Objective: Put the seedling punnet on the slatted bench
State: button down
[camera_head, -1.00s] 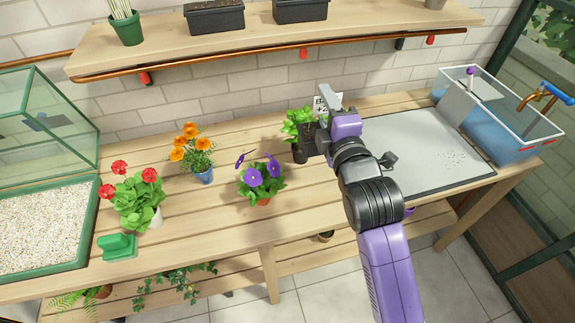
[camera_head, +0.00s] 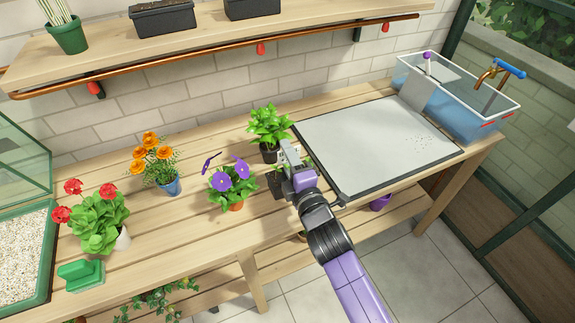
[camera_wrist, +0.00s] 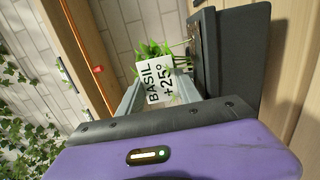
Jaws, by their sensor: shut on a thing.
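The seedling punnet (camera_head: 277,186) is a small dark box, with a little green showing by its upper edge. My gripper (camera_head: 284,165) is shut on it, just in front of the basil pot. In the wrist view the punnet (camera_wrist: 235,55) is a dark grey box at the upper right, its open side showing a strip of soil. The slatted bench (camera_head: 150,225) is pale wood and lies under it. I cannot tell whether the punnet touches the slats. My gripper hides part of it.
A purple-flowered pot (camera_head: 235,190) is close on the left. A grey mat (camera_head: 375,145) lies to the right. Orange flowers (camera_head: 155,160) stand farther left. Bare slats lie at the front.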

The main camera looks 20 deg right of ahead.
jog(key=shift+f+b, duration=0.35)
jog(key=shift+f, duration=0.8)
jog(key=shift+f, duration=0.1)
jog(key=shift+f, duration=0.15)
jog(key=c, duration=0.8)
grip_release()
jog(key=shift+r, duration=0.2)
jog(key=shift+s+a+b, duration=0.2)
jog(key=shift+s+b, duration=0.2)
jog(key=shift+s, duration=2.6)
jog(key=shift+s+a+b, duration=0.15)
jog(key=shift+s+b, duration=0.25)
jog(key=shift+s, duration=2.6)
